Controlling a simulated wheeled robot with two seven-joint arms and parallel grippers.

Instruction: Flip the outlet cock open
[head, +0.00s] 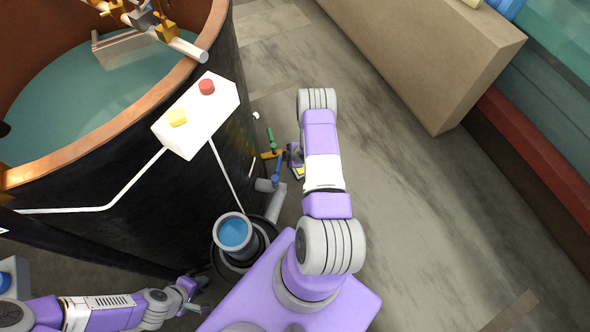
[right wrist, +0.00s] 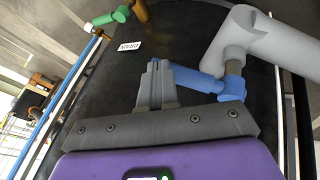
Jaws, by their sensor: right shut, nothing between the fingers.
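A blue lever (right wrist: 222,84) sits on a grey pipe (right wrist: 243,42) low on the dark tank's side; it also shows in the head view (head: 277,172). A green handle (head: 270,138) on a brass fitting (head: 272,154) is just beyond it, and it also shows in the right wrist view (right wrist: 122,14). I cannot tell which of these is the outlet cock. My right gripper (right wrist: 155,66) is shut and empty, close beside the blue lever; contact is unclear. My left gripper (head: 191,298) is at lower left, away from the fittings; its finger gap is unclear.
The round tank (head: 90,190) holds green water. A white box (head: 197,115) with a red and a yellow button is on its side. A grey cup-like vessel (head: 233,233) with blue inside stands below. A white label (right wrist: 130,46) is near the fittings. Floor at right is clear beside a beige block (head: 430,60).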

